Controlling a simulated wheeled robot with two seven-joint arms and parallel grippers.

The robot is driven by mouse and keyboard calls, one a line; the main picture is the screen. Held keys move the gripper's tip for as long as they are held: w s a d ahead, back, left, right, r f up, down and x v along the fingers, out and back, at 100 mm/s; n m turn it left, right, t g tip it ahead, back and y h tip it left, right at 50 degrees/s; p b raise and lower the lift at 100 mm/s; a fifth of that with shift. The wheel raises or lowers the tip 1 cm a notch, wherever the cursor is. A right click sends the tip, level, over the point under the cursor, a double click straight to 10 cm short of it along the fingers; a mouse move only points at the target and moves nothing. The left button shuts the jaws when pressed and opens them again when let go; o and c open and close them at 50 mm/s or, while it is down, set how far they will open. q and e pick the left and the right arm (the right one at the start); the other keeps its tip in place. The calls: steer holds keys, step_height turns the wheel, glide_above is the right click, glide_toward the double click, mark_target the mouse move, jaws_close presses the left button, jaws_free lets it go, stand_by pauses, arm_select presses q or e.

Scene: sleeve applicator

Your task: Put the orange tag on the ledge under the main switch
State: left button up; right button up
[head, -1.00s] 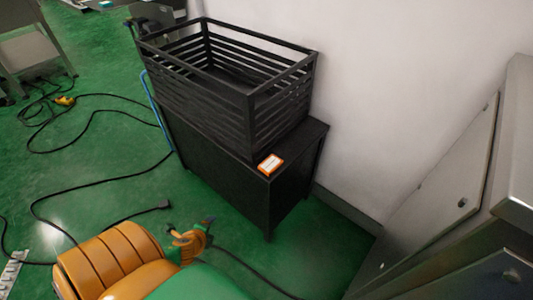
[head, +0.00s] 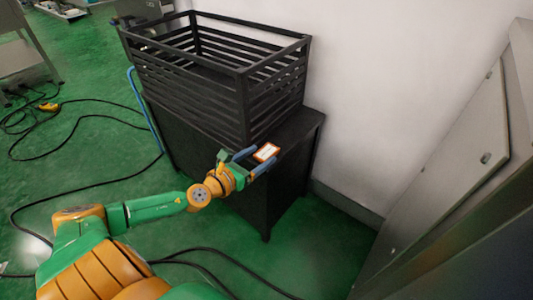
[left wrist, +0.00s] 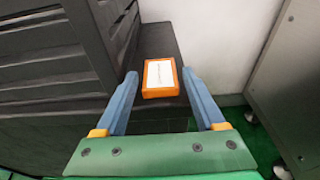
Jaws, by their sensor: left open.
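The orange tag (head: 266,152), with a white label on its face, lies on the front corner of a black cabinet top. It also shows in the left wrist view (left wrist: 160,77), just ahead of and between my fingertips. My left gripper (head: 257,161) is open and empty, its two blue fingers spread on either side of the tag's near end. In the left wrist view the left gripper (left wrist: 160,85) looks wider than the tag, with a gap on both sides. My right gripper is not in view. I cannot make out the main switch or its ledge.
A black slatted crate (head: 190,88) stands on the black cabinet (head: 300,130), close behind and left of the tag. A white wall (head: 400,70) is behind. A grey metal cabinet (head: 450,190) stands at the right. Black cables (head: 90,185) run over the green floor.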

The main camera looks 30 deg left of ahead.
mark_target(264, 155)
arm_select(q)
steer(key=shift+x, duration=1.05)
jaws_close()
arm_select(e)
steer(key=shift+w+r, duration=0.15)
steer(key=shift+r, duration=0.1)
arm_select(q)
step_height(264, 155, up, 3)
steer(key=p, duration=0.3)
steer(key=shift+d+r, duration=0.15)
steer(key=shift+r, duration=0.05)
steer(key=r+p, duration=0.1)
steer(key=r, duration=0.1)
steer(key=d+r+p, duration=0.1)
steer(key=r+p, duration=0.1)
steer(key=shift+s+r, duration=0.1)
steer(key=s+d+p, duration=0.1)
steer(key=d+p, duration=0.3)
steer(key=d, duration=1.4)
steer(key=shift+s+d+f, duration=0.25)
steer(key=shift+d+f, duration=0.05)
steer(key=shift+f, duration=0.05)
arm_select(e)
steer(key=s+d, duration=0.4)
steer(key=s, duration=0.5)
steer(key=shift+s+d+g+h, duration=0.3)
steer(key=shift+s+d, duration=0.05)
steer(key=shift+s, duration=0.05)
